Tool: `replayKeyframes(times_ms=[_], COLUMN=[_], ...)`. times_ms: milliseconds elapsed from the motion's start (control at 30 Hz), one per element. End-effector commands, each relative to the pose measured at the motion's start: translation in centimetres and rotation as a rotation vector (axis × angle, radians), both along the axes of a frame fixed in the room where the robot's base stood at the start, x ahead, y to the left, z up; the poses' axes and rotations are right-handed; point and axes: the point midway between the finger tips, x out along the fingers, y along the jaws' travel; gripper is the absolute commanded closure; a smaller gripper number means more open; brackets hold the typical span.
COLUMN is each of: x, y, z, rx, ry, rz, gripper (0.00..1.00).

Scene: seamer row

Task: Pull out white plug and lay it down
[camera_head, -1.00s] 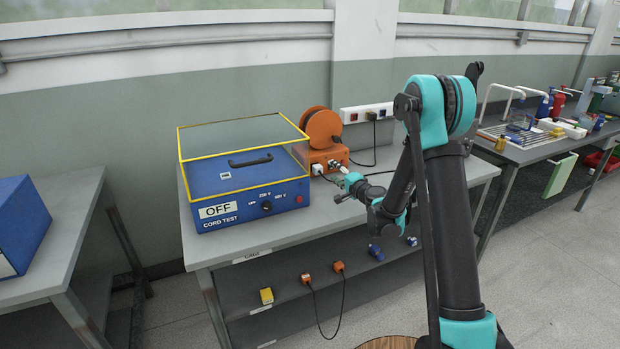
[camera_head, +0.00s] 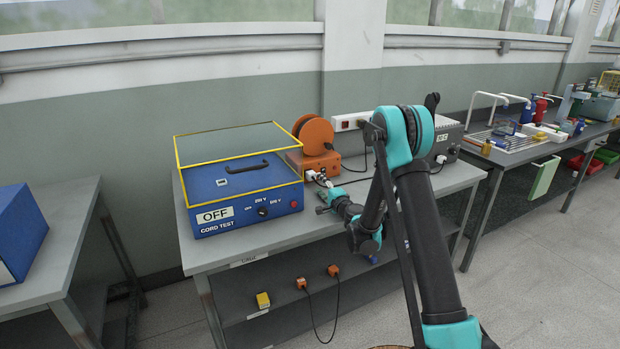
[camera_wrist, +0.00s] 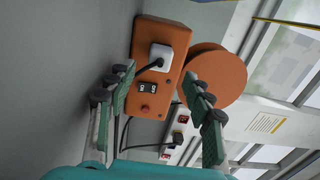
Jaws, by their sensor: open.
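The white plug (camera_wrist: 161,57) sits in the face of an orange box (camera_wrist: 149,92), with a dark cord leaving it. In the head view the white plug (camera_head: 311,176) shows small at the front of the orange box (camera_head: 325,162). My gripper (camera_wrist: 160,76) is open, its two green-and-black fingers spread to either side in the wrist view, with the plug seen beyond the gap between them. It is not touching the plug as far as I can tell. In the head view my gripper (camera_head: 325,183) is just in front of the box, its fingertips hard to make out.
An orange reel (camera_head: 316,133) stands on the orange box. The blue cord tester (camera_head: 245,204), marked OFF, has a raised yellow-edged cover and is left of the box. A white socket strip (camera_head: 347,122) is on the wall. Bare bench lies in front of the tester (camera_head: 255,240).

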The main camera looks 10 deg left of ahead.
Motion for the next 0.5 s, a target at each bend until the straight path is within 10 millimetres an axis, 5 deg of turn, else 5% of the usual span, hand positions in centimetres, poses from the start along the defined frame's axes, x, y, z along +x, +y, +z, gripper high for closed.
replayKeyframes(times_ms=[500], x=[5.3], y=[3.6], z=[0.0], rx=[0.0], ry=[0.0], rz=[0.001], gripper=[0.48])
